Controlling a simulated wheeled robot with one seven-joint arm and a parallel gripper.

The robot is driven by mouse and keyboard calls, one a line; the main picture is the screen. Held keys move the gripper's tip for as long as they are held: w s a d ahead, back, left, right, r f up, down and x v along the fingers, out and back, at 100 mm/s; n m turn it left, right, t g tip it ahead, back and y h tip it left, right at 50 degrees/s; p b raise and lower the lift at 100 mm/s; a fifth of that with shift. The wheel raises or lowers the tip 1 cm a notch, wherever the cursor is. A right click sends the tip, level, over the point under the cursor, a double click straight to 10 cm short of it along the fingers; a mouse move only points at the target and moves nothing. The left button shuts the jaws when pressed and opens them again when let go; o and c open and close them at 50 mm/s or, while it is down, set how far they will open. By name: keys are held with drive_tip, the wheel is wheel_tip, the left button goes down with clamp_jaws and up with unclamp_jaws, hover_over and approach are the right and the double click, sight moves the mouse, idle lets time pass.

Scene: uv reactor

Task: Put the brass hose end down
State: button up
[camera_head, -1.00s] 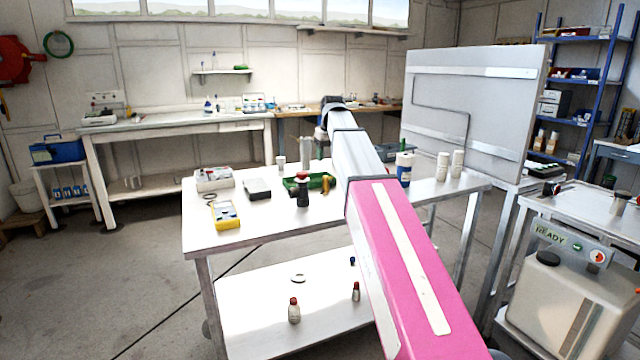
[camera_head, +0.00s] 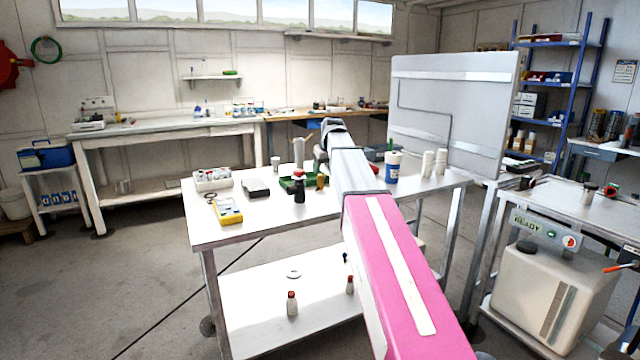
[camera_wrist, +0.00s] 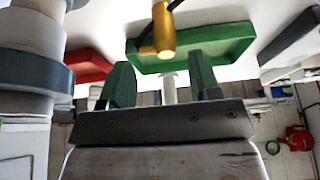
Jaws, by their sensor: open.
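The brass hose end (camera_wrist: 163,32) shows in the wrist view, seemingly upside down, overlapping the rim of a green tray (camera_wrist: 215,45). A dark strip, perhaps hose, runs beside it. In the head view a small brass-coloured piece (camera_head: 320,182) is at the right side of the green tray (camera_head: 287,188) on the white table (camera_head: 235,232). My gripper (camera_wrist: 163,84) is open, its two green fingers wide apart with nothing gripped. The hose end appears beyond the fingertips, apart from them. In the head view my arm hides the gripper.
A dark bottle (camera_head: 299,193) stands in front of the tray. A blue-white container (camera_head: 393,168) and white bottles (camera_head: 428,164) stand at the right.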

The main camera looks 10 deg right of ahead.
sight(320, 175)
drive_tip(key=x, duration=0.5)
drive_tip(key=shift+a+r, duration=0.1)
drive_tip(key=shift+a, duration=0.25)
clamp_jaws()
drive_tip(key=shift+r, duration=0.1)
